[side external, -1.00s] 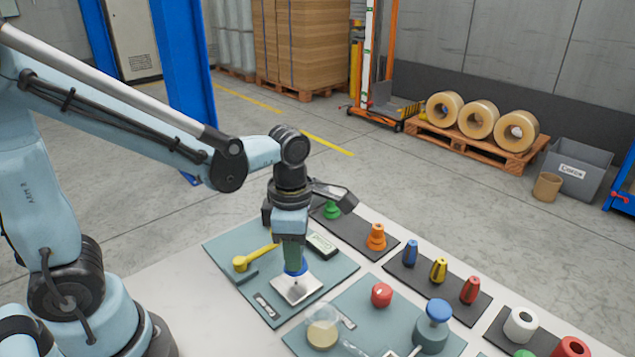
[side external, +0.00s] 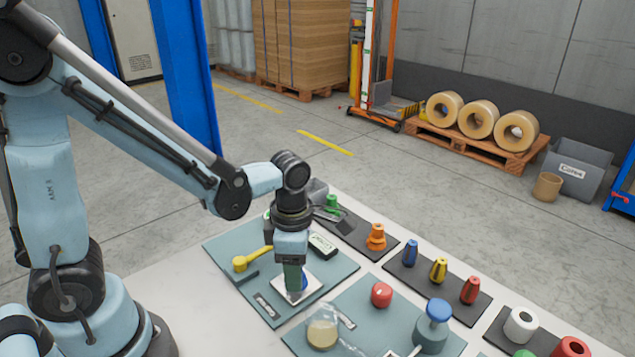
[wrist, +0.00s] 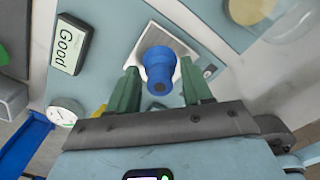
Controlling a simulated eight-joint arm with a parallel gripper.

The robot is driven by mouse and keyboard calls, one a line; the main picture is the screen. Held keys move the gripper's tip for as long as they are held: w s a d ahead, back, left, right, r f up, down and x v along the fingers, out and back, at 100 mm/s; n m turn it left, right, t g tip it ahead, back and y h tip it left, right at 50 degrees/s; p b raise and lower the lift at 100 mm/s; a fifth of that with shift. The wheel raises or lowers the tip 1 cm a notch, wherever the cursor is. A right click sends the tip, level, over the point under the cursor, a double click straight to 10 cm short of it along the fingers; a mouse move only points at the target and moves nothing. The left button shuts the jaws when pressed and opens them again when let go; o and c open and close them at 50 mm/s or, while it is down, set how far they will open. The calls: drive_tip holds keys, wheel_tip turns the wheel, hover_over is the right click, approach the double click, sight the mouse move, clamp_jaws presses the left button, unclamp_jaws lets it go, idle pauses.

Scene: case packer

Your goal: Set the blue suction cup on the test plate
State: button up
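The blue suction cup (wrist: 160,66) is over the square silvery test plate (wrist: 143,45) in the wrist view and appears to stand on it. In the side external view my gripper (side external: 294,284) is low at the plate and hides part of the cup.
A box marked "Good" (wrist: 70,45) and a round dial (wrist: 64,112) lie near the plate. A yellow-handled tool (side external: 243,262) is left of it. A red piece (side external: 381,294), a clear jar (side external: 322,334) and a blue-topped stand (side external: 435,325) are to the right.

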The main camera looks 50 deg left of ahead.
drive_tip(key=shift+r, duration=0.15)
wheel_tip(320, 180, up, 12)
drive_tip(key=a+m+t, duration=0.1)
drive_tip(key=m+t, duration=0.1)
drive_tip(key=m, duration=0.7)
drive_tip(key=a+f+m+t, duration=0.1)
drive_tip(key=a+m+t, duration=0.1)
drive_tip(key=m, duration=0.7)
drive_tip(key=s+a+m+t, duration=0.1)
drive_tip(key=m+t, duration=0.2)
drive_tip(key=m, duration=0.6)
drive_tip(key=shift+a+f, duration=0.2)
drive_tip(key=shift+a, duration=0.05)
